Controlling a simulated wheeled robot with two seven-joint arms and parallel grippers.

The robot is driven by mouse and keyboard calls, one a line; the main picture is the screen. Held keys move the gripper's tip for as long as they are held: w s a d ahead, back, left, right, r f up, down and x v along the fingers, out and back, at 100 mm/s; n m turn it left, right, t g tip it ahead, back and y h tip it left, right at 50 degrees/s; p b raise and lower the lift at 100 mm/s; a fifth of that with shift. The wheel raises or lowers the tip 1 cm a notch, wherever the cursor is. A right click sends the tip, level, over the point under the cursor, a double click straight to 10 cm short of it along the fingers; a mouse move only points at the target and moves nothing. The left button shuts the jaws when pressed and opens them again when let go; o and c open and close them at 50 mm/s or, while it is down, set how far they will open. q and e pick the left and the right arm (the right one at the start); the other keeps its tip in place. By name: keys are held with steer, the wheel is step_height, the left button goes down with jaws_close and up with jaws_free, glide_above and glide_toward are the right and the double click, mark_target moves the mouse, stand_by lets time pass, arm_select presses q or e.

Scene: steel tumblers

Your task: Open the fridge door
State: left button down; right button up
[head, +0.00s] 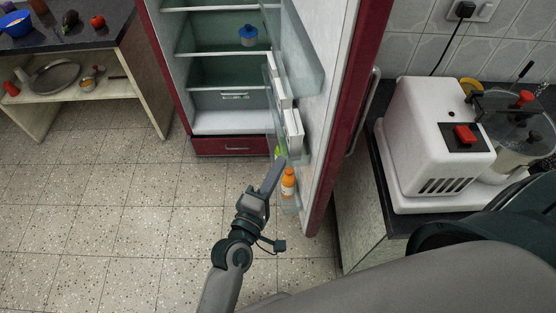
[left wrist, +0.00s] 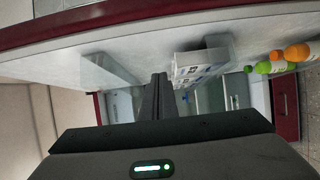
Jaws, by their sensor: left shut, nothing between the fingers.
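The red fridge (head: 235,146) stands open at the back centre in the head view, with its shelves showing. Its door (head: 345,110) is swung out to the right, with the inner side and door shelves facing left. My left gripper (head: 276,172) is shut and empty, in front of the lower door shelves beside an orange bottle (head: 288,183). In the left wrist view, the shut fingers (left wrist: 157,95) point at the white inner side of the door (left wrist: 150,50). I cannot tell whether they touch it. My right gripper does not show.
A blue-lidded container (head: 248,36) stands on a fridge shelf. A white appliance (head: 435,140) is on the dark counter right of the door. A table (head: 85,40) with food and dishes stands at the left. The tiled floor (head: 110,215) at the left is clear.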

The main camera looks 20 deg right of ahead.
arm_select(q)
steer(key=s+a+b, duration=0.1)
steer(key=s+a, duration=0.2)
steer(key=s, duration=0.3)
stand_by(0.5)
